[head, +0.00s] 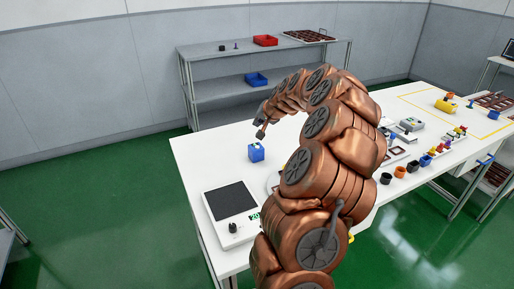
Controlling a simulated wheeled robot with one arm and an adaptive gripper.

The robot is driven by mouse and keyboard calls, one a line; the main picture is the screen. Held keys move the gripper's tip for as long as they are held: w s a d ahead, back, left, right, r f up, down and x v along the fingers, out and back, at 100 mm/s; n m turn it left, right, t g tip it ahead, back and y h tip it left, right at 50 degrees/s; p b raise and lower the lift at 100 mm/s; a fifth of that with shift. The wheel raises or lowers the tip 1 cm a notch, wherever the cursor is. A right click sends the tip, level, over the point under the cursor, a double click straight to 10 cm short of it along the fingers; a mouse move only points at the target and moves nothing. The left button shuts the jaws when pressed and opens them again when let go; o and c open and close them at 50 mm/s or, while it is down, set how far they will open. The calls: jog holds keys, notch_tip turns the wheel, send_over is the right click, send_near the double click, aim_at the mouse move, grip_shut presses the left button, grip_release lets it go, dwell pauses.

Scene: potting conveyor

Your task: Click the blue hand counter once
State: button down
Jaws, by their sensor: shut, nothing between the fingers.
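The blue hand counter (256,152) is a small blue box-like thing with a pale mark on top. It stands on the white table towards its left part, behind the dark-topped device. My gripper (260,136) hangs at the end of my arm, pointing down just above the counter. Its fingers are small in the view and are shut with nothing between them. A narrow gap seems to show between fingertips and counter, but exact contact is hard to tell.
A white device with a dark plate (231,203) and knob lies nearer on the table (200,150). Several small pots (399,171) and coloured pieces stand to the right. My arm hides the table's middle. A grey shelf (215,95) with red and blue bins stands behind.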

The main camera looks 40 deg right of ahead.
jog(key=b, duration=0.2)
send_over(258, 147)
notch_tip(258, 147, down, 6)
jog(key=shift+s+f, duration=0.1)
jog(key=shift+f, duration=0.65)
dwell(0.9)
jog(key=shift+f+b, duration=0.45)
jog(key=shift+b, duration=0.2)
jog(key=shift+f+b, duration=0.35)
dwell(0.5)
dwell(0.4)
jog(key=shift+r, duration=0.8)
jog(key=shift+r, duration=0.1)
